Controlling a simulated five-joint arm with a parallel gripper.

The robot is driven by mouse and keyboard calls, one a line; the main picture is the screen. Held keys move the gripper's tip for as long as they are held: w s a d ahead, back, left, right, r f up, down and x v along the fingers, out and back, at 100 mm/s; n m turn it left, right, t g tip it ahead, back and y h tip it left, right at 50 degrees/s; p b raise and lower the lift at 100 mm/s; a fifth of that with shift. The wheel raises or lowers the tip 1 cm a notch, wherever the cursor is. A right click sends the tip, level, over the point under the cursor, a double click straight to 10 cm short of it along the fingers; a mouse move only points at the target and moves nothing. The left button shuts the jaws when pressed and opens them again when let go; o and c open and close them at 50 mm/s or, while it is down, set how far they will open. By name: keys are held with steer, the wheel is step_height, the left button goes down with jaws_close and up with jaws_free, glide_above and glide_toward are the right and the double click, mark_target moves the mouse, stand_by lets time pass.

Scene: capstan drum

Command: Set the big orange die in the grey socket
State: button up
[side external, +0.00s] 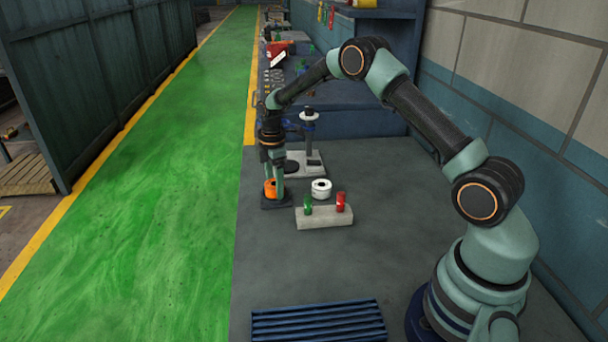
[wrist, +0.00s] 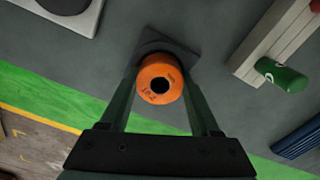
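The big orange die (wrist: 155,93) is a short ring with a dark hole in its middle. It also shows in the side view (side external: 270,188), upright, at or just above a dark grey square block (side external: 276,203). I cannot tell whether it is seated there. The block also shows behind the die in the wrist view (wrist: 180,54) and may be the grey socket. My gripper (wrist: 161,82) points down, with its fingers close against both sides of the die, and appears shut on it. The die hides the block's middle.
A white ring (side external: 321,189) stands to the right. A light grey stand base (side external: 314,170) is behind. A ribbed blue tray (side external: 318,321) lies nearer.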

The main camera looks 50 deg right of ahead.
steer(key=shift+o, duration=0.5)
steer(key=shift+f, duration=0.55)
steer(key=s+a+r+m+t, duration=0.1)
steer(key=s+a+r+m, duration=0.1)
steer(key=r, duration=0.8)
steer(key=s+a+r+m, duration=0.1)
steer(key=s+r, duration=0.1)
steer(key=r, duration=0.9)
steer(key=s+a+r+m+t, duration=0.1)
steer(key=s+a+m+t, duration=0.1)
steer(key=s+m, duration=0.3)
steer(key=s+a+r+m+t, duration=0.1)
steer(key=s+a+m, duration=0.4)
steer(key=s, duration=0.9)
steer(key=shift+r+t, duration=0.4)
steer(key=shift+t, duration=0.4)
